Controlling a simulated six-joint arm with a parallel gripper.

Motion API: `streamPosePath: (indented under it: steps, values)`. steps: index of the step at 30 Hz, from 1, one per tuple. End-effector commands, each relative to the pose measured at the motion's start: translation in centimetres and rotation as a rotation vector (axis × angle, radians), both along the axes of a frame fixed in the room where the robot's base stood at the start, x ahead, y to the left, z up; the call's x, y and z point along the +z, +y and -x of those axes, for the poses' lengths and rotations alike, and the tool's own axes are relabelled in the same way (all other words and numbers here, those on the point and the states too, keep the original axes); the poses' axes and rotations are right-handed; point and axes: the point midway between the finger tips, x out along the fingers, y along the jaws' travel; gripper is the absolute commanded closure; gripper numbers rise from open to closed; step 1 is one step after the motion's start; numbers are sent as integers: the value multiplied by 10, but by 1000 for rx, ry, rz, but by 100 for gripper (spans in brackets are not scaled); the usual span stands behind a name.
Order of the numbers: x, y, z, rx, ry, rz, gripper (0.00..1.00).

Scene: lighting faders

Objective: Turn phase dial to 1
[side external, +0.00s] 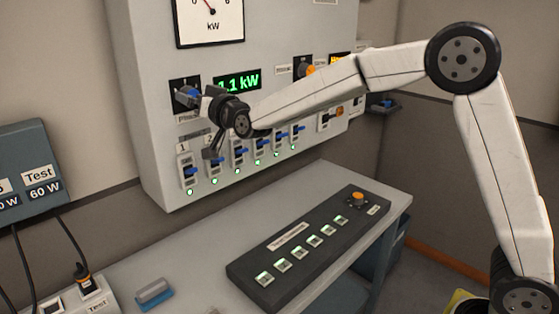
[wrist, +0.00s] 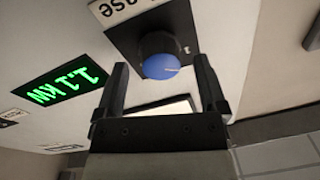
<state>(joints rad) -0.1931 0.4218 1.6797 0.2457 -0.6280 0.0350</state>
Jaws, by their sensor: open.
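The phase dial is a round blue knob (side external: 187,97) on a black square plate, high on the left of the grey cabinet front. In the wrist view the blue knob (wrist: 160,66) shows a white pointer line running toward the picture's right. A pale mark like a 1 sits on the plate to its upper right. A partly cut-off label (wrist: 118,6) reads "ase". My gripper (side external: 207,120) is open and empty, close in front of the cabinet. In the wrist view its fingers are apart, with the knob framed between and beyond the tips. Contact cannot be told.
A green display (side external: 238,80) reads 1.1 kW right of the dial. Blue-handled faders (side external: 238,152) with green lights line the cabinet below my gripper. A dark button panel (side external: 300,245) lies on the desk. A blue-grey block (side external: 154,294) lies at the desk's front left.

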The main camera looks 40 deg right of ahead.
Motion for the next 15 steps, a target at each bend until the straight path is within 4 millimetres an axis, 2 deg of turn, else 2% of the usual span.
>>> streamPosePath:
  steps: [15]
  values:
    - [-4, -2, 51, 1, 0, 1, 9]
